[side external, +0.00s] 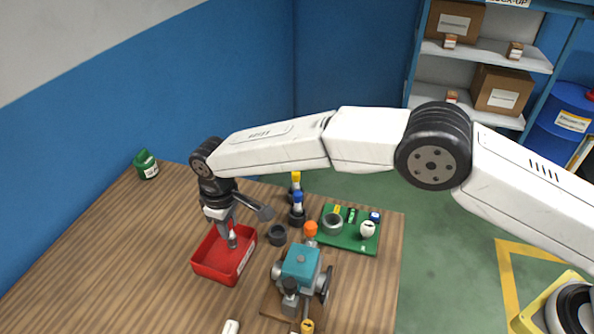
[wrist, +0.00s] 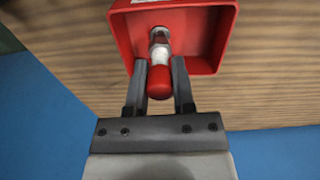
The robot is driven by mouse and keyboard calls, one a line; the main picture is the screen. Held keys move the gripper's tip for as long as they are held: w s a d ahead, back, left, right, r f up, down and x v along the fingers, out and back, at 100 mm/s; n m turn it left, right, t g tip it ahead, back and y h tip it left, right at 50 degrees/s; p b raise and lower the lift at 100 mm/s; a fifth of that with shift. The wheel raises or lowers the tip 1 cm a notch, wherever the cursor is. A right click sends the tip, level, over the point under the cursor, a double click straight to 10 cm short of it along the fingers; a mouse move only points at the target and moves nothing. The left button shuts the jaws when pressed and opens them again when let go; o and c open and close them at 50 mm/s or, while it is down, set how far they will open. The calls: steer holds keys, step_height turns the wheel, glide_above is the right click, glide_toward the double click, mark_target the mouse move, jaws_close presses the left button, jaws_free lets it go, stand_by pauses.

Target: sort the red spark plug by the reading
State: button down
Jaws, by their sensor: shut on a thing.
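A red-capped spark plug (wrist: 160,80) with a white and metal body is held between the two fingers of my gripper (wrist: 160,95) in the wrist view. Its metal end points toward the red bin (wrist: 222,50). In the side view my gripper (side external: 231,232) is above and partly within the outline of the red bin (side external: 215,275), on the wooden table. Little of the plug shows there. A teal and grey device (side external: 300,262) stands to the right of the bin. I cannot read any value on it.
A green tray (side external: 345,240) with several small items lies right of the bin. Blue- and yellow-topped plugs (side external: 297,203) stand in dark holders behind. An empty-looking dark holder (side external: 277,235) is beside the bin. The table's left front is clear.

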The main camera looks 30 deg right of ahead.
steer(key=shift+f, duration=0.3)
steer(key=shift+c, duration=1.9)
jaws_free()
steer(key=shift+r, duration=3.9)
